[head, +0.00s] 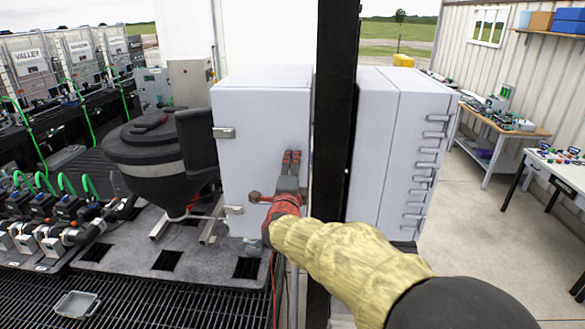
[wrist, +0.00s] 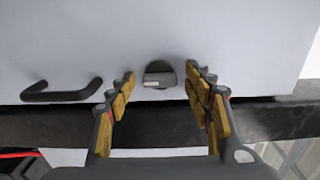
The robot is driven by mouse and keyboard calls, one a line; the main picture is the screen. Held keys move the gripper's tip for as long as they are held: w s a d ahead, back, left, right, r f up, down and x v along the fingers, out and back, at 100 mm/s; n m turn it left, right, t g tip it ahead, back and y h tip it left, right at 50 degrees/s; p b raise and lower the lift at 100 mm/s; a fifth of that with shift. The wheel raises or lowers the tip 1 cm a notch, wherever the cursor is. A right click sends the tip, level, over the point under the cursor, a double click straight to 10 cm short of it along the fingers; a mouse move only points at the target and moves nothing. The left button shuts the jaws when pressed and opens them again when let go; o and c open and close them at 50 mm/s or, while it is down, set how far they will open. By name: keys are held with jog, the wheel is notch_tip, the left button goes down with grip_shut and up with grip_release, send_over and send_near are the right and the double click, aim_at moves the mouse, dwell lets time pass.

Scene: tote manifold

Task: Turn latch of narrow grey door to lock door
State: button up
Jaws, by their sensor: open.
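The narrow grey door (head: 255,125) is the front of a pale cabinet in the middle of the head view. It fills the upper part of the wrist view (wrist: 230,45). Its latch (wrist: 158,76) is a small dark round knob with a lighter grip bar that looks roughly level in the picture. My gripper (head: 291,158) is at the door's right side, and in the wrist view (wrist: 160,84) its yellow-padded fingers are open, one on each side of the latch. I see a gap on both sides. The latch is hidden behind my gripper in the head view.
A dark bar handle (wrist: 62,91) is left of the latch. A black post (head: 335,130) stands close right of the cabinet. A black round tank (head: 160,160) is at the left. A second pale cabinet (head: 375,140) stands behind the post. Open floor lies further right.

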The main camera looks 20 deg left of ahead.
jog(key=c, duration=0.3)
jog(key=c, duration=0.8)
jog(key=shift+c, duration=0.3)
jog(key=shift+f+n, duration=0.1)
jog(key=shift+n, duration=0.3)
jog(key=n, duration=0.3)
jog(key=shift+n+b, duration=0.35)
jog(key=shift+n, duration=0.05)
jog(key=n, duration=0.4)
jog(key=shift+p, duration=0.4)
jog(key=n+p, duration=0.1)
jog(key=n, duration=0.4)
jog(key=shift+p, duration=0.3)
jog(key=shift+n+p, duration=0.9)
jog(key=shift+n, duration=1.3)
